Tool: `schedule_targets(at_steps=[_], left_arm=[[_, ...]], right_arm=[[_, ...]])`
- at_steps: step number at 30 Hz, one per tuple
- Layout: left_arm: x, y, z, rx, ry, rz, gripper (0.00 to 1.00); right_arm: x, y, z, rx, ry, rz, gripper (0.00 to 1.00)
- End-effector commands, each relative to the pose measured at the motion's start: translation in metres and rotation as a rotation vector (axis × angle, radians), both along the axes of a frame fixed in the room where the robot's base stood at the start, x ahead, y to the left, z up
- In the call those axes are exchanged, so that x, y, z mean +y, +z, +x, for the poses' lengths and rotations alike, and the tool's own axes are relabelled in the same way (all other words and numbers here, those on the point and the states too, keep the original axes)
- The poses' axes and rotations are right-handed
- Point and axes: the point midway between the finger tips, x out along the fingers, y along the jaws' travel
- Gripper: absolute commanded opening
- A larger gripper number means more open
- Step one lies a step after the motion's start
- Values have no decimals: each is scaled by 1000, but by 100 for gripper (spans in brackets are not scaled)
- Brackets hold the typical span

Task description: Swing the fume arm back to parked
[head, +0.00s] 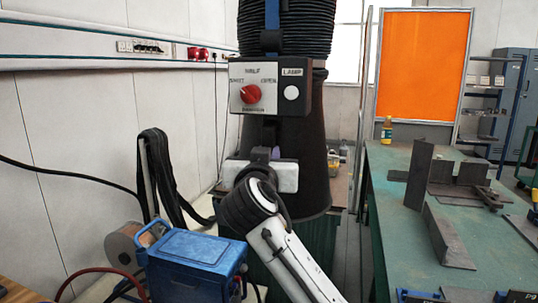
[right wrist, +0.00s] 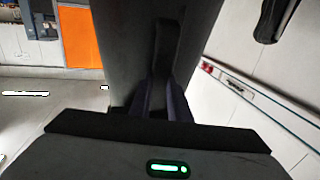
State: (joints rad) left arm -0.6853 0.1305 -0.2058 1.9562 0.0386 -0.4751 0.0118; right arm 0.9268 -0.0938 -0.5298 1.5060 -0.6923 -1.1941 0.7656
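The fume arm's dark hood (head: 315,150) hangs in the middle of the head view, below a black ribbed hose (head: 288,25). A control box (head: 270,90) with a red knob and a white lamp button is on its front. My right gripper (head: 265,152) is at the hood's lower front. In the right wrist view the hood (right wrist: 125,50) fills the middle, and my right gripper (right wrist: 162,100) has its fingers close together on either side of the dark hood handle (right wrist: 163,60). The fingertips are partly hidden in shadow. My left gripper is not in view.
A green welding table (head: 395,215) with steel plates (head: 420,175) stands at right, before an orange screen (head: 422,65). A blue machine (head: 190,262) and wire spool (head: 125,245) are at lower left. A wall rail (head: 80,48) with red sockets runs along the left.

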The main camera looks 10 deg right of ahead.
Motion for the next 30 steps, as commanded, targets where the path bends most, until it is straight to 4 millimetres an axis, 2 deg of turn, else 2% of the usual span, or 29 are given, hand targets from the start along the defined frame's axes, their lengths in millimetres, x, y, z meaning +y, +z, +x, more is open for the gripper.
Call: schedule_targets(at_steps=[1,2,10,14,17,24,30], left_arm=[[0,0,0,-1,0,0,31],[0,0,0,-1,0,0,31],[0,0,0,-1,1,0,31],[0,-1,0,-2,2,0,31],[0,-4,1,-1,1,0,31],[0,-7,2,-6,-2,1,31],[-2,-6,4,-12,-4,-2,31]], right_arm=[[0,-1,0,1,0,-1,26],[0,-1,0,1,1,0,31],[1,0,0,1,3,0,31],[4,-1,-7,-1,5,2,31],[9,-2,-21,1,7,4,31],[22,-2,-67,1,6,3,31],[28,-2,-93,2,3,2,31]])
